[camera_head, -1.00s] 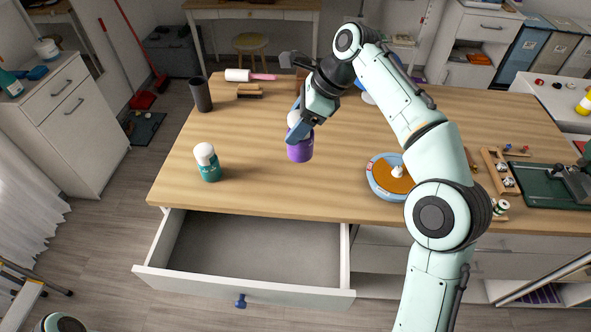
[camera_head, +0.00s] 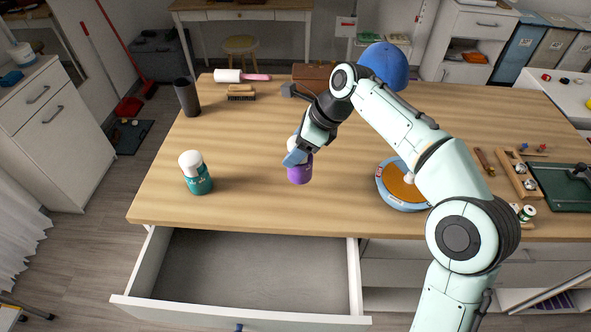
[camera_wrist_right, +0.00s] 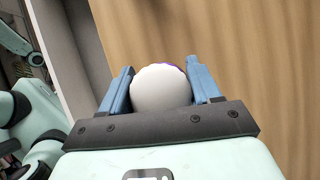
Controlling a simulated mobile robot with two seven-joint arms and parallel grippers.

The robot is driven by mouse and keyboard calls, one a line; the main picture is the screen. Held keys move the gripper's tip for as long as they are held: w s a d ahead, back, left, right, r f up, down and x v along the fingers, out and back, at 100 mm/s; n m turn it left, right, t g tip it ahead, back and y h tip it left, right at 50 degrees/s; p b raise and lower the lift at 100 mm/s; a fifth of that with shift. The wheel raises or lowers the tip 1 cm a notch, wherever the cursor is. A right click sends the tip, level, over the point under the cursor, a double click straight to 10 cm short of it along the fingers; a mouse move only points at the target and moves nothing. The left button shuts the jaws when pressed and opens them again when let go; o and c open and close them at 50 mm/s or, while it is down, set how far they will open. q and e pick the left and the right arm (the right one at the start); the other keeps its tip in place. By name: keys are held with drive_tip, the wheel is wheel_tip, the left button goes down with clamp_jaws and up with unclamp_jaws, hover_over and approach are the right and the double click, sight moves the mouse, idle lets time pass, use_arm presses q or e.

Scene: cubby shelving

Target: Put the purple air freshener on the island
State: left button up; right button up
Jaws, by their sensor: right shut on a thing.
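The purple air freshener (camera_head: 300,173) has a purple body and a white domed top. It is upright at the wooden island top (camera_head: 250,205), near the middle of its left half. I cannot tell whether its base touches the wood. My right gripper (camera_head: 296,156) is shut on its white top from above. In the right wrist view the white top (camera_wrist_right: 161,88) sits between the two blue fingers, with a sliver of purple behind it. My left gripper is not in view.
A teal bottle with a white cap (camera_head: 197,178) stands to the left. A round orange-topped item (camera_head: 400,187) is to the right, by my arm. A dark cup (camera_head: 187,97) and brushes (camera_head: 241,92) are farther back. An open, empty drawer (camera_head: 250,270) juts out in front.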

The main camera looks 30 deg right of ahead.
drive_tip(key=shift+f+b, duration=0.7)
drive_tip(key=shift+f, duration=1.95)
drive_tip(key=shift+f, duration=0.15)
drive_tip(key=o, duration=1.5)
drive_tip(key=p+v, duration=0.3)
drive_tip(key=v, duration=0.9)
